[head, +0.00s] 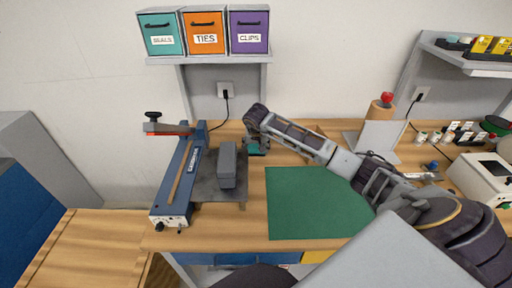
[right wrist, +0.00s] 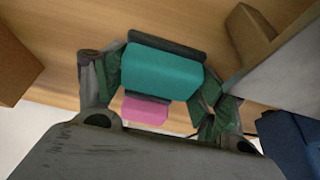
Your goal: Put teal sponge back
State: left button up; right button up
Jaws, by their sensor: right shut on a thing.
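The teal sponge (right wrist: 160,72) sits between the fingers of my right gripper (right wrist: 158,88) in the right wrist view, with a dark strip along its far edge. The right gripper (head: 258,142) is shut on it. In the head view the gripper points down near the back of the table, just right of the blue sealer, and a bit of teal (head: 253,149) shows below it. I cannot tell whether the sponge touches the table. A pink piece (right wrist: 145,110) shows beside the teal; whether it is part of the sponge is unclear. My left gripper is not in view.
The blue sealer (head: 178,180) with a grey block (head: 228,165) stands left of the gripper. A green mat (head: 310,205) lies clear in front. A shelf with teal (head: 162,33), orange (head: 204,31) and purple (head: 249,31) bins hangs behind. Small bottles (head: 435,137) stand at right.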

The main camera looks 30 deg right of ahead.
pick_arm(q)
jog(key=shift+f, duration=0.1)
pick_arm(e)
jog(key=shift+f, duration=0.1)
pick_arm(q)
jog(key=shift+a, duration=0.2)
pick_arm(e)
jog(key=o, duration=1)
jog(key=shift+c, duration=0.2)
jog(key=shift+r, duration=0.25)
jog(key=shift+s+r, duration=0.1)
jog(key=shift+r, duration=0.25)
pick_arm(q)
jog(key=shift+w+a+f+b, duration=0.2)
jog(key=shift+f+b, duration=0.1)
jog(key=shift+b, duration=0.1)
pick_arm(e)
jog(key=v, duration=1.1)
